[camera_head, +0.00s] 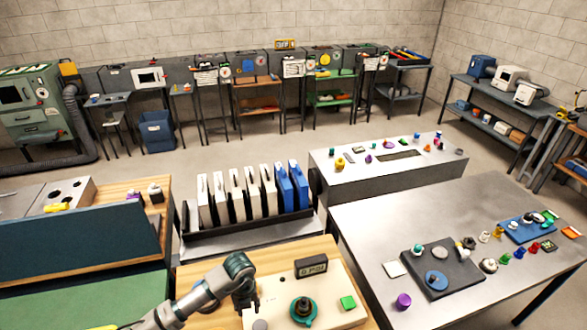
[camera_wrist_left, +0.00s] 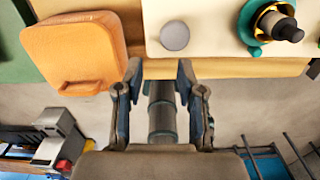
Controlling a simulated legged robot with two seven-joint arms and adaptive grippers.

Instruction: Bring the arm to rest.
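My left arm comes in from the bottom of the head view. Its gripper (camera_head: 249,304) hangs over the left edge of a cream panel (camera_head: 334,289) on a wooden bench. In the left wrist view the two fingers of the gripper (camera_wrist_left: 159,78) stand apart, with nothing clasped between their tips. A dark cylinder shows behind the fingers; I cannot tell what it is. My right gripper is in neither view.
The panel carries a dark green knob (camera_head: 303,308), a green button (camera_head: 348,302) and a small display (camera_head: 311,267). An orange pad (camera_wrist_left: 75,50) lies beside it. A rack of white and blue cases (camera_head: 250,235) stands behind. A metal table (camera_head: 375,225) is at right.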

